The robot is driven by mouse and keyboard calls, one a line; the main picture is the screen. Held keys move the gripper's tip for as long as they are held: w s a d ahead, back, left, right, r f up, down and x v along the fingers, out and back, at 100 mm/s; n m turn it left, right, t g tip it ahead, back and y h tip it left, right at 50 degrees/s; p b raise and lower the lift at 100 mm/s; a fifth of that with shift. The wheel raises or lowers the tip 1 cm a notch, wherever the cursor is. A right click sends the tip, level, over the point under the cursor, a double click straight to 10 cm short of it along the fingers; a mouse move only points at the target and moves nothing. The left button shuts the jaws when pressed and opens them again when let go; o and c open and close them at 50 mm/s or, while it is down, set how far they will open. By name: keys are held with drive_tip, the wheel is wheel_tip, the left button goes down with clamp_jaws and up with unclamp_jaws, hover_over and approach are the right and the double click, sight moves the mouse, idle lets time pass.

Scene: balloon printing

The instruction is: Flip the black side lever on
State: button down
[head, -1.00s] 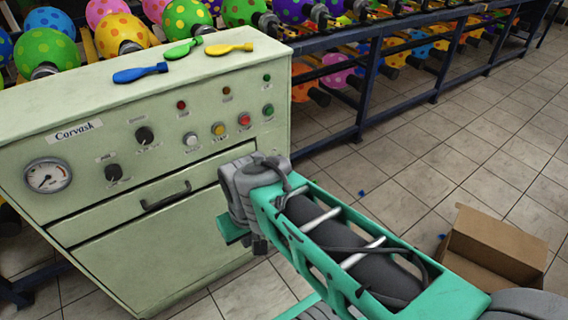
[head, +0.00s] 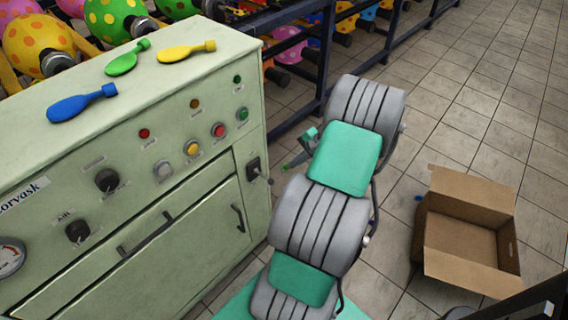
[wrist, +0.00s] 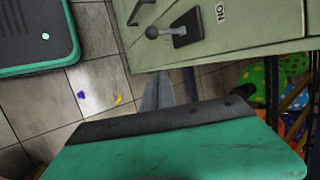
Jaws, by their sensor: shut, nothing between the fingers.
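The black side lever (head: 257,172) is on the right edge of the pale green cabinet (head: 205,185). In the wrist view the lever's round knob (wrist: 152,32) and rod stick out to the left of its black plate (wrist: 188,27). A white ON label (wrist: 220,12) is to the right of the plate, on the side away from the knob. My gripper (wrist: 157,90) is shut and empty, below the lever in the wrist view and apart from it. In the head view my arm largely hides my gripper (head: 291,163), to the right of the lever.
Blue (head: 82,103), green (head: 127,58) and yellow (head: 186,51) deflated balloons lie on the cabinet top. An open cardboard box (head: 468,235) stands on the tiled floor at right. Balloon racks (head: 322,70) stand behind.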

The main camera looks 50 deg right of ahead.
sight(264, 176)
drive_tip(key=w+a+f, duration=0.2)
drive_tip(key=a+f, duration=0.3)
drive_tip(key=shift+w+a, duration=0.4)
drive_tip(key=shift+d+r, duration=0.1)
drive_tip(key=shift+r, duration=0.1)
